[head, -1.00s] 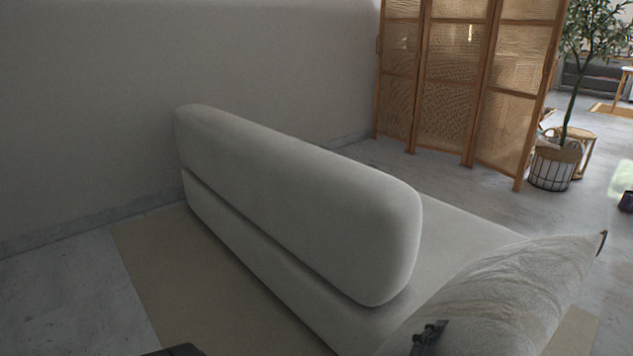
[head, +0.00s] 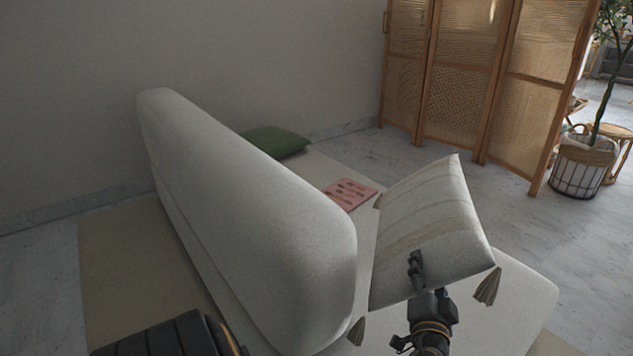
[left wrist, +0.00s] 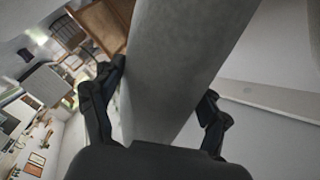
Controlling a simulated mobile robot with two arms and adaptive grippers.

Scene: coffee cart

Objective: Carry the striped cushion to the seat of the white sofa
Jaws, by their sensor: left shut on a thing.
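The striped cushion (head: 428,228) is pale with faint beige bands and tassels at its corners. My left gripper (head: 417,272) is shut on its near lower edge and holds it tilted. In the head view it shows over the near part of the white sofa's seat (head: 520,292); I cannot tell whether they touch. The sofa's backrest (head: 250,210) stands to its left. In the left wrist view the cushion (left wrist: 185,65) lies between the two fingers of the left gripper (left wrist: 160,105). My right gripper is not in view.
A green cushion (head: 274,142) and a pink printed item (head: 350,193) lie on the sofa's far seat. A woven folding screen (head: 465,80) and a basketed plant (head: 582,168) stand behind. Grey floor (head: 560,235) is clear to the right.

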